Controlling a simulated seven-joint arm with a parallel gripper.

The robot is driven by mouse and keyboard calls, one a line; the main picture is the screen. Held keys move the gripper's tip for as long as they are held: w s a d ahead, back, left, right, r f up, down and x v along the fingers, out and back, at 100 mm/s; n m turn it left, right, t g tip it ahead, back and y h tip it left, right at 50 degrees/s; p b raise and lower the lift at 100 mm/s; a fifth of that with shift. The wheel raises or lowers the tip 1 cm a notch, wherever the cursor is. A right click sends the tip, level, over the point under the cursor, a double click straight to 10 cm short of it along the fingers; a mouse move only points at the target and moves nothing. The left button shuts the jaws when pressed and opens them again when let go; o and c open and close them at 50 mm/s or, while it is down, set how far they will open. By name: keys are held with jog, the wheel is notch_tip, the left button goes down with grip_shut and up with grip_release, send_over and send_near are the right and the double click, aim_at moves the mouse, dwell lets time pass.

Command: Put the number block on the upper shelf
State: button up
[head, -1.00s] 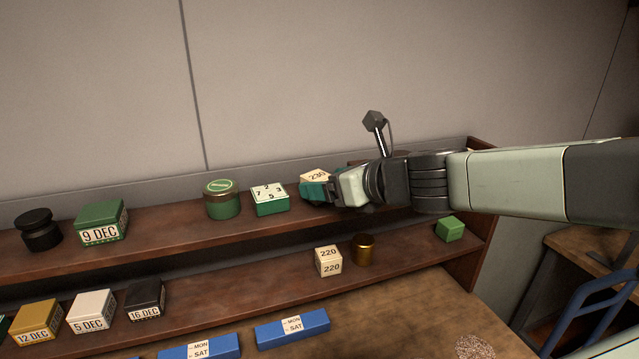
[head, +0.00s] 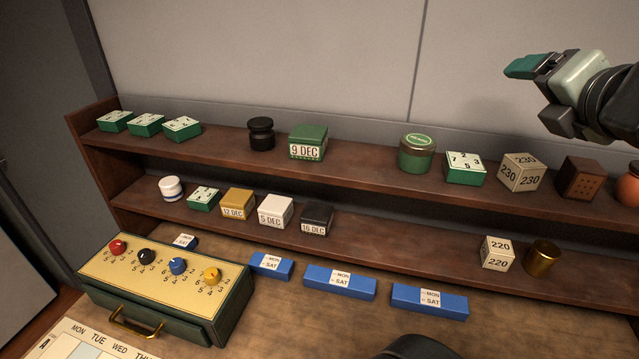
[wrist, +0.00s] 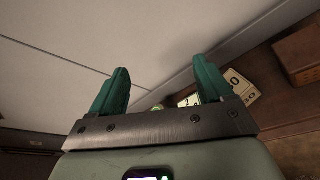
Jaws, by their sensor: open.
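The cream block marked 230 (head: 521,173) stands on the upper shelf (head: 365,163), between a white-topped green number tile (head: 465,168) and a dark brown block. A cream block marked 220 (head: 497,253) stands on the lower shelf (head: 400,257). My gripper (head: 524,67) is open and empty, above the upper shelf at the upper right and apart from the 230 block. In the wrist view both green fingers (wrist: 163,88) are spread with nothing held. The 230 block (wrist: 241,88) shows partly behind the right finger there.
The dark brown block (head: 579,178) and an orange pot (head: 629,186) stand right of the 230 block. A green tin (head: 416,153) stands left of the tile. A brass cylinder (head: 542,258) is beside the 220 block. Blue blocks (head: 339,282) line the table below.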

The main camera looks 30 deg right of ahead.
jog(key=w+a+r+m+g+y, duration=0.1)
jog(key=w+a+m, duration=0.2)
jog(key=a+m, duration=0.4)
jog(key=w+a+m+g+y, duration=0.1)
jog(key=w+a+m+g, duration=0.1)
jog(key=w+a+m, duration=0.35)
jog(key=s+a+f+m+g+y, duration=0.2)
jog(key=a+f+m+y, duration=0.1)
jog(key=a, duration=0.9)
jog(key=s+a+f+m+g+y, duration=0.2)
jog(key=a+m, duration=0.3)
jog(key=a, duration=0.7)
jog(key=shift+s+f+y, duration=0.2)
jog(key=shift+f+y, duration=0.4)
jog(key=shift+f, duration=0.3)
